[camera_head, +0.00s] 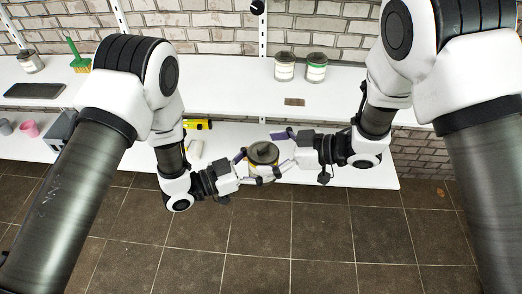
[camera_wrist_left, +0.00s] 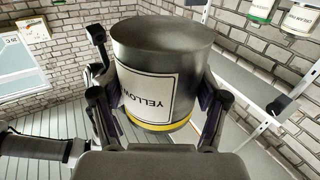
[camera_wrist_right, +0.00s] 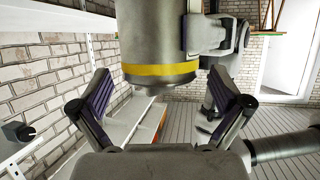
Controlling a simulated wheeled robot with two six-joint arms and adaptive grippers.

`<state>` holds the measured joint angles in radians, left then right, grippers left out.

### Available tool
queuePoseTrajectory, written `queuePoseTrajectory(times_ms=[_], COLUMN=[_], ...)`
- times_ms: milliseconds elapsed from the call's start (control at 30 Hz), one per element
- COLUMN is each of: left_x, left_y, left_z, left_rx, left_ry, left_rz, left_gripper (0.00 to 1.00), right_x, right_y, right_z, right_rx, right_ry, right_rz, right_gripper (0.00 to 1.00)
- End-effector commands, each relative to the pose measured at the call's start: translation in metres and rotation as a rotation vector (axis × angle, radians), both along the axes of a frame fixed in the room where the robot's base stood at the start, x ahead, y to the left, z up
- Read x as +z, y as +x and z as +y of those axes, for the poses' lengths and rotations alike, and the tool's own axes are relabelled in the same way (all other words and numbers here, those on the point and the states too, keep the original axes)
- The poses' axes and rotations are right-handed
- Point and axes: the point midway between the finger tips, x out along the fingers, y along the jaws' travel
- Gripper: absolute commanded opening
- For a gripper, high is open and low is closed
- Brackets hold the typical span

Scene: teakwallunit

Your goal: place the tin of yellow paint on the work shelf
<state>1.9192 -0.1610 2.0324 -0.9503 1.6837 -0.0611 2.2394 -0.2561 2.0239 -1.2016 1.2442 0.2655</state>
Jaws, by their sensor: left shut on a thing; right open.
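The tin of yellow paint (camera_head: 263,153) is a grey metal can with a yellow band, held in the air in front of the lower shelf. In the left wrist view its label (camera_wrist_left: 146,92) reads YELLOW and appears upside down. My left gripper (camera_head: 246,166) is shut on the tin from its left side. My right gripper (camera_head: 285,152) is open, with its fingers close to the tin's right side. In the right wrist view the tin (camera_wrist_right: 160,50) is just beyond the open fingers. The work shelf (camera_head: 228,92) is the long white upper board behind the tin.
Two tins, one plain-lidded (camera_head: 284,66) and one green-banded (camera_head: 316,67), stand on the upper shelf above a small brown block (camera_head: 294,102). At left are another tin (camera_head: 30,62), a green brush (camera_head: 77,60) and a dark tray (camera_head: 35,91). The shelf between is clear.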

Motion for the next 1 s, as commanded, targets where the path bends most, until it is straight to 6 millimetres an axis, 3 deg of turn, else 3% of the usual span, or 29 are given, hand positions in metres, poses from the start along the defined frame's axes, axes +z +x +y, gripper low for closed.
queuePoseTrajectory(times_ms=[200,467,700,733,767,800,833,1000], left_x=[0.001,0.001,0.001,0.001,0.001,0.001,0.001,0.001], left_y=[0.0,0.0,0.0,0.0,0.0,0.0,0.0,0.0], left_z=[0.0,0.0,0.0,0.0,0.0,0.0,0.0,0.0], left_rx=[0.0,0.0,-0.001,-0.001,-0.001,-0.001,-0.001,-0.001], left_ry=[0.0,0.0,-0.001,-0.001,-0.001,-0.001,-0.001,0.0], left_rz=[-0.001,-0.001,-0.002,-0.002,-0.002,-0.002,-0.002,-0.001], left_gripper=[0.21,0.21,0.21,0.21,0.77,0.91,1.0,1.0], right_x=[-0.01,-0.011,-0.011,-0.011,-0.01,-0.01,-0.01,-0.01], right_y=[0.006,0.007,0.007,0.007,0.007,0.007,0.007,0.007], right_z=[0.023,0.025,0.025,0.025,0.025,0.025,0.025,0.025], right_rx=[0.0,-0.001,-0.001,-0.001,-0.001,-0.001,-0.001,-0.001], right_ry=[-0.001,0.0,0.0,0.0,0.001,0.001,0.001,0.001], right_rz=[0.0,0.001,0.001,0.001,-0.001,-0.001,-0.001,-0.001], right_gripper=[1.0,1.0,0.21,0.21,0.21,0.21,0.21,0.21])
